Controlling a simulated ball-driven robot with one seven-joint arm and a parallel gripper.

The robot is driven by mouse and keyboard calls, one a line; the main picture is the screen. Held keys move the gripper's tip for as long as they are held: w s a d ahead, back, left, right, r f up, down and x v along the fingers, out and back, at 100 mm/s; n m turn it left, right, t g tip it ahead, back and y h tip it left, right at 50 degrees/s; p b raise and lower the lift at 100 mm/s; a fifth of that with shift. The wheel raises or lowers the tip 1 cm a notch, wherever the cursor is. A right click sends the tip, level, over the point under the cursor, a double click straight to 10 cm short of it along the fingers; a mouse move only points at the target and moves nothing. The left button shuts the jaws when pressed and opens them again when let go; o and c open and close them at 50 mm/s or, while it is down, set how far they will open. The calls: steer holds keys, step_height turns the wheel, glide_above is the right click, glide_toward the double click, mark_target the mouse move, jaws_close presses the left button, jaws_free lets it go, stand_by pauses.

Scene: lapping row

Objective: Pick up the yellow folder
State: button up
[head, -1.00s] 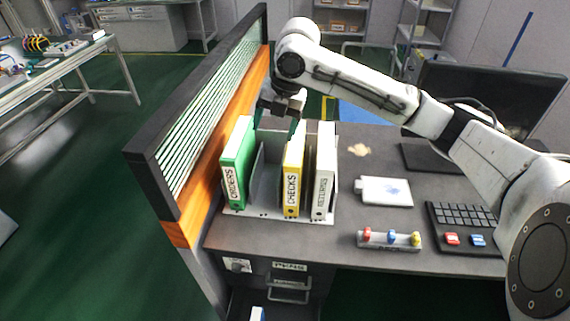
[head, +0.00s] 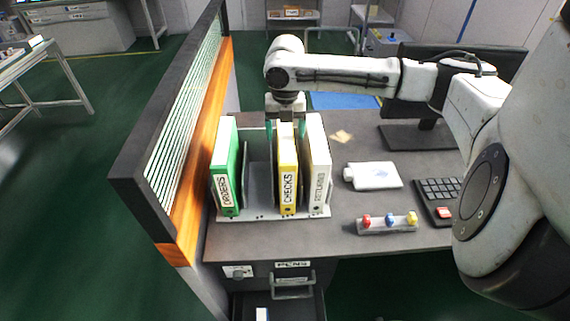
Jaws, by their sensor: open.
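The yellow folder (head: 287,172), labelled CHECKS, stands upright in a light grey rack (head: 262,188) on the desk. My gripper (head: 285,128) is open and points down at the folder's top. One finger shows on the left side of the folder and the other on the right, toward the white folder. Whether the fingers touch the folder I cannot tell.
A green ORDERS folder (head: 226,168) stands at the rack's left, past an empty slot. A white folder (head: 318,165) stands close on the right. A partition (head: 190,130) borders the desk's left.

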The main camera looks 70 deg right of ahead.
mark_target(286, 137)
step_height(286, 137, down, 5)
steer(key=shift+s+r+p, duration=0.1)
steer(key=shift+p, duration=0.3)
steer(key=shift+c, duration=0.4)
jaws_close()
